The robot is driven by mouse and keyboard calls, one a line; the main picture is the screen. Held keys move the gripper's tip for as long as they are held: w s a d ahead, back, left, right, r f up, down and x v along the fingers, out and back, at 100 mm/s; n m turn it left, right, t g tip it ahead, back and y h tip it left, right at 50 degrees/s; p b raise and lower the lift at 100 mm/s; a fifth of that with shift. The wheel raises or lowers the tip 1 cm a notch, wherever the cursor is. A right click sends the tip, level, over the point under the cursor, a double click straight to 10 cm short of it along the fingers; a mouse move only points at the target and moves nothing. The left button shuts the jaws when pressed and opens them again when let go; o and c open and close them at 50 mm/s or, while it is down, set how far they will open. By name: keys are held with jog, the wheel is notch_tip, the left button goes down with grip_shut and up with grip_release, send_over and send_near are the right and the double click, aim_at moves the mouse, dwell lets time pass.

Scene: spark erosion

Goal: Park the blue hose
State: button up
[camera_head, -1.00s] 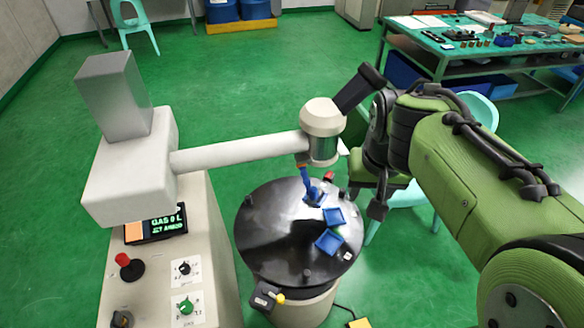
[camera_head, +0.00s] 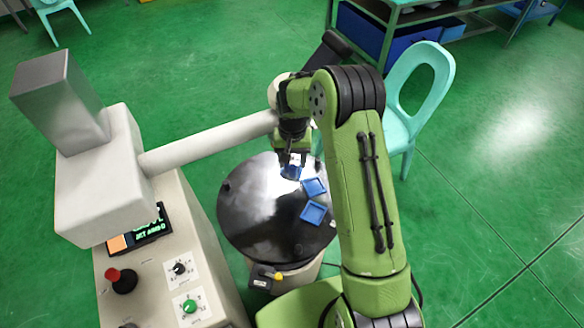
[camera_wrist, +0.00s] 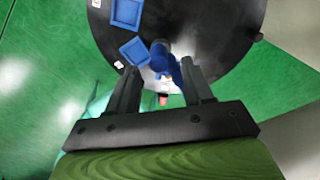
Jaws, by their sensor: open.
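The blue hose (camera_wrist: 159,54) shows in the wrist view just beyond and between my open fingers, with a round blue end over the dark round table. Its other parts are hidden or blurred. In the head view a bit of blue (camera_head: 291,173) shows right below my gripper (camera_head: 291,160); I cannot tell whether it is the hose or its holder. In the wrist view my gripper (camera_wrist: 161,80) has its two dark fingers spread, with nothing clearly held between them.
The glossy black round table (camera_head: 245,205) holds two square blue trays (camera_head: 314,187) (camera_head: 313,213). The machine's pale arm (camera_head: 205,143) reaches over it from the left. A teal chair (camera_head: 418,85) is behind right.

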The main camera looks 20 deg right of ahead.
aim_at(293, 166)
notch_tip(293, 166, down, 4)
jog(key=shift+f, duration=0.2)
jog(key=shift+d, duration=0.1)
grip_shut()
